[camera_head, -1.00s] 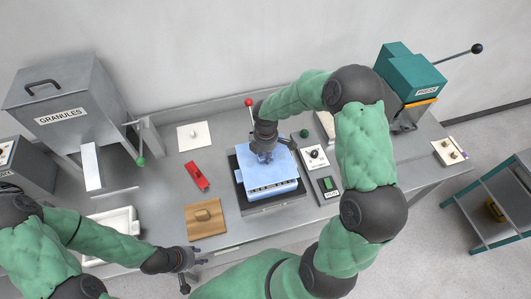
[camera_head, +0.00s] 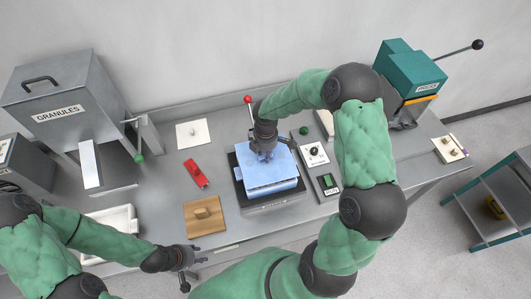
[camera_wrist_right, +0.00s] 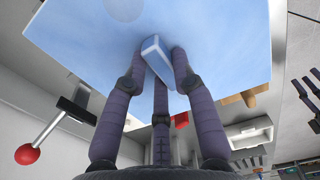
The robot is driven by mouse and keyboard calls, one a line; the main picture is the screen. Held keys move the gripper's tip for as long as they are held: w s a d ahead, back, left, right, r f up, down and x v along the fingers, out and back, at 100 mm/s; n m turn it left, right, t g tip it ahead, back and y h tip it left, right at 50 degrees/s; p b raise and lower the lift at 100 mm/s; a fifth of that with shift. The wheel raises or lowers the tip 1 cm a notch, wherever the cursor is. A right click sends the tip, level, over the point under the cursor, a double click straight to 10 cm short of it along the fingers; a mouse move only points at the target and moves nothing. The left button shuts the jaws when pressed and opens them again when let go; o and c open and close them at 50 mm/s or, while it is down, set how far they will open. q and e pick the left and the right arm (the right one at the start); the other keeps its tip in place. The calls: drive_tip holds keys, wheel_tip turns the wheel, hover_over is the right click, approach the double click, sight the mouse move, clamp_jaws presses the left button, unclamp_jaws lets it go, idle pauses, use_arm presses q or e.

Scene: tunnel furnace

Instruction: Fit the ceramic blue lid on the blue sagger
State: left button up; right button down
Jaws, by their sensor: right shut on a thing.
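The light blue lid (camera_head: 258,172) is a flat square plate. It lies over the blue sagger (camera_head: 275,195), whose front side shows as a thin band below the lid's edge; whether the lid is fully seated I cannot tell. My right gripper (camera_head: 265,154) comes from above and is shut on the lid's raised handle block (camera_wrist_right: 157,58), with fingers on both sides in the right wrist view. The lid (camera_wrist_right: 215,40) fills the top of that view and hides the sagger. My left gripper (camera_head: 194,259) is empty with fingers spread, near the table's front edge.
The sagger stands on a dark base (camera_head: 272,206). A control panel (camera_head: 318,165) stands close on its right. On the left are a wooden board (camera_head: 205,225), a red object (camera_head: 196,173) and a white tray (camera_head: 112,222). A red-knobbed lever (camera_head: 248,101) rises behind.

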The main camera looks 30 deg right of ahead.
drive_tip(key=shift+f+b, duration=0.9)
drive_tip(key=shift+f, duration=0.4)
drive_tip(key=shift+f+b, duration=0.5)
drive_tip(key=shift+f, duration=0.15)
drive_tip(key=c, duration=0.9)
unclamp_jaws()
drive_tip(key=shift+c, duration=0.2)
wheel_tip(320, 180, up, 12)
